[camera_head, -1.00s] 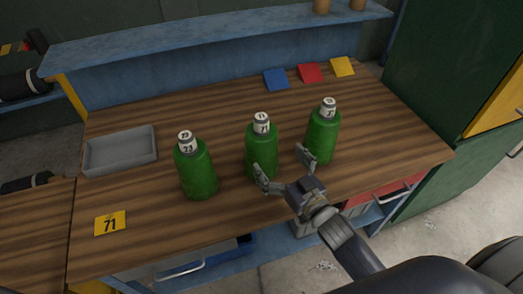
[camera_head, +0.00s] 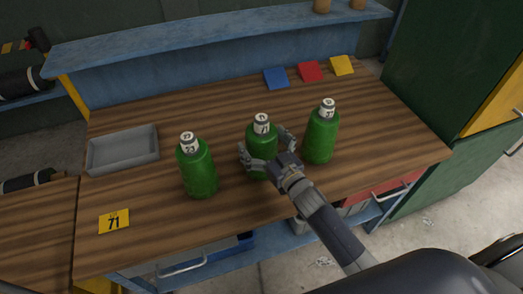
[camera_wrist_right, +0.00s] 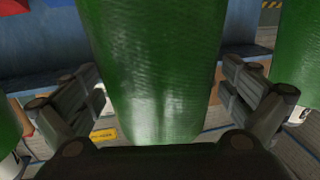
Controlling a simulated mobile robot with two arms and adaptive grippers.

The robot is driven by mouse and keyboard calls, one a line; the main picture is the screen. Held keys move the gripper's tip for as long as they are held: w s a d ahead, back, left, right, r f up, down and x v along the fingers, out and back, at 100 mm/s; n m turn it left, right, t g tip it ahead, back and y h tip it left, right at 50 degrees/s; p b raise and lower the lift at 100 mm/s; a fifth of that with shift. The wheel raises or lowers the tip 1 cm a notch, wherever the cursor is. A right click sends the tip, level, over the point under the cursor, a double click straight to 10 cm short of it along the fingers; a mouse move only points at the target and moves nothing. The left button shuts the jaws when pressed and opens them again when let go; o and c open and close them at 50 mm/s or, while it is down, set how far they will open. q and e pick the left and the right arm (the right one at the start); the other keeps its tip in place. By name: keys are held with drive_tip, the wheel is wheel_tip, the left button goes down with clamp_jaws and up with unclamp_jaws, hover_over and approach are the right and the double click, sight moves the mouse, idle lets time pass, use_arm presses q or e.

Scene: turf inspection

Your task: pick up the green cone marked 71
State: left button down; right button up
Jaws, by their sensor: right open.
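The green cone marked 71 (camera_head: 261,140) looks like a green bottle with a white-labelled neck and stands upright in the middle of the wooden bench. My right gripper (camera_head: 266,148) is open, with one finger on each side of its body. In the right wrist view the green body (camera_wrist_right: 155,70) fills the space between the open fingers, with gaps showing on both sides. The gripper hides part of its lower body in the head view. My left gripper is not in view.
A similar green cone marked 23 (camera_head: 197,172) stands to the left, and another (camera_head: 321,138), its number unclear, close on the right. A yellow 71 card (camera_head: 114,221) and grey tray (camera_head: 122,152) lie at left. Blue, red and yellow cards lie at the back.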

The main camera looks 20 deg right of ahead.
drive_tip(key=shift+c, duration=0.6)
drive_tip(key=c, duration=1.8)
drive_tip(key=shift+r, duration=0.1)
drive_tip(key=shift+c, duration=1)
